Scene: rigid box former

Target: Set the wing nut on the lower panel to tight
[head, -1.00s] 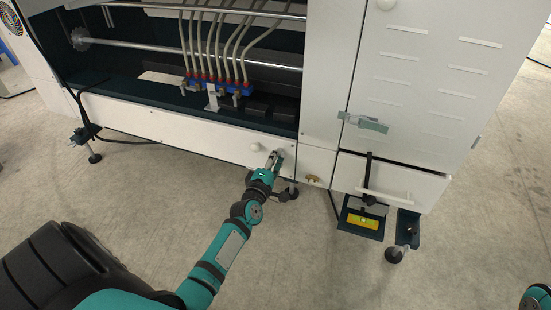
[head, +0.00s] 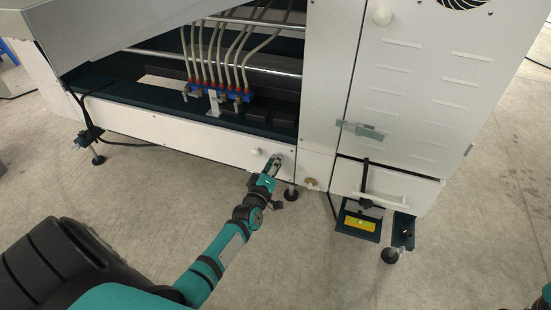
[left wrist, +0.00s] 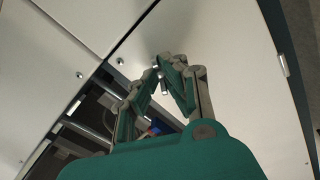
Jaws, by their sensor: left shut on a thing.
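The lower panel (head: 180,132) is the long white plate under the open bay of the machine. My left gripper (head: 276,161) is at the right end of this panel, with its fingertips against or very near the panel face. In the left wrist view my left gripper (left wrist: 168,62) has its fingers drawn together at the tips, shut on a small metal piece (left wrist: 165,88), which I take for the wing nut. The fingers hide most of it, so its angle cannot be read. My right gripper is not in view.
A white round knob (head: 256,152) sits on the panel just left of my gripper. A brass fitting (head: 312,183) is to the right, low on the machine. A dark bracket with a yellow level (head: 360,222) juts out near the floor. The floor in front is clear.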

